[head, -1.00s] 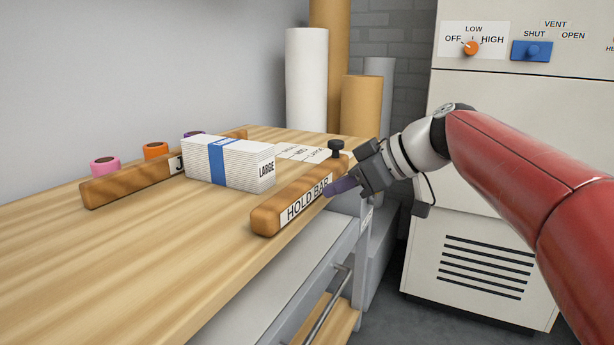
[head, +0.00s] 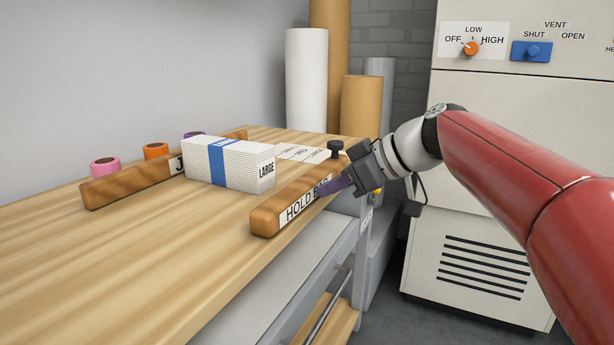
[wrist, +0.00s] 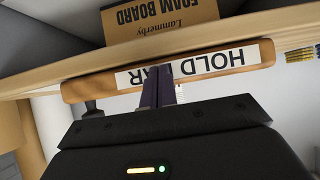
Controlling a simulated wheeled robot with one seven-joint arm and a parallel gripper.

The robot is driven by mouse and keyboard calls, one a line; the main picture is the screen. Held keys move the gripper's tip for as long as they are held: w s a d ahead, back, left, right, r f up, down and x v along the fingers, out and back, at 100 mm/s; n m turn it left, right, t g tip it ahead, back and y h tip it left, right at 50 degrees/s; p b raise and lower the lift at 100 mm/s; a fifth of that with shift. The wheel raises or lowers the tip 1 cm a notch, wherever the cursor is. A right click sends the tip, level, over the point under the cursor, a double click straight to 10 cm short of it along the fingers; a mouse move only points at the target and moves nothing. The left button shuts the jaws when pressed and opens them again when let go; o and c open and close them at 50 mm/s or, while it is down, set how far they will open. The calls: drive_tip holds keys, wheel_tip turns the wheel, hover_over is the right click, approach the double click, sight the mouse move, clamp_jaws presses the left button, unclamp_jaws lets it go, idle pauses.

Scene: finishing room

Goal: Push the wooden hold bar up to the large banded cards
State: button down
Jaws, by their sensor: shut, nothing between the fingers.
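The wooden hold bar (head: 265,219) lies on the bench top near its right edge, with a white HOLD BAR label and a black knob (head: 336,148) at its far end. The large banded cards (head: 200,163), a white stack with a blue band, stand left of the bar with a gap of bare wood between. My gripper (head: 328,187) is shut and empty, its fingertips at the outer, labelled face of the bar. In the wrist view the fingers (wrist: 158,88) cover the middle of the label on the hold bar (wrist: 100,88); whether they touch it I cannot tell.
A wooden jog bar (head: 130,186) stands behind the cards, with pink (head: 105,167), orange and purple rolls beyond it. Printed cards (head: 300,152) lie past the stack. Tall rolls (head: 306,80) stand at the back. The front left of the bench (head: 110,270) is clear.

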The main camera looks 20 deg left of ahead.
sight(299, 177)
drive_tip(key=shift+w+a+p, duration=0.1)
drive_tip(key=shift+a+p, duration=0.2)
drive_tip(key=shift+a, duration=1.4)
drive_tip(key=shift+w+a+p, duration=0.15)
drive_tip(key=shift+a+p, duration=0.5)
drive_tip(key=shift+a, duration=1.35)
drive_tip(key=shift+a+p, duration=0.3)
drive_tip(key=shift+a, duration=0.4)
drive_tip(key=shift+w+v, duration=0.2)
drive_tip(key=shift+v, duration=2.75)
drive_tip(key=shift+s+d+f, duration=0.1)
drive_tip(key=shift+f, duration=0.05)
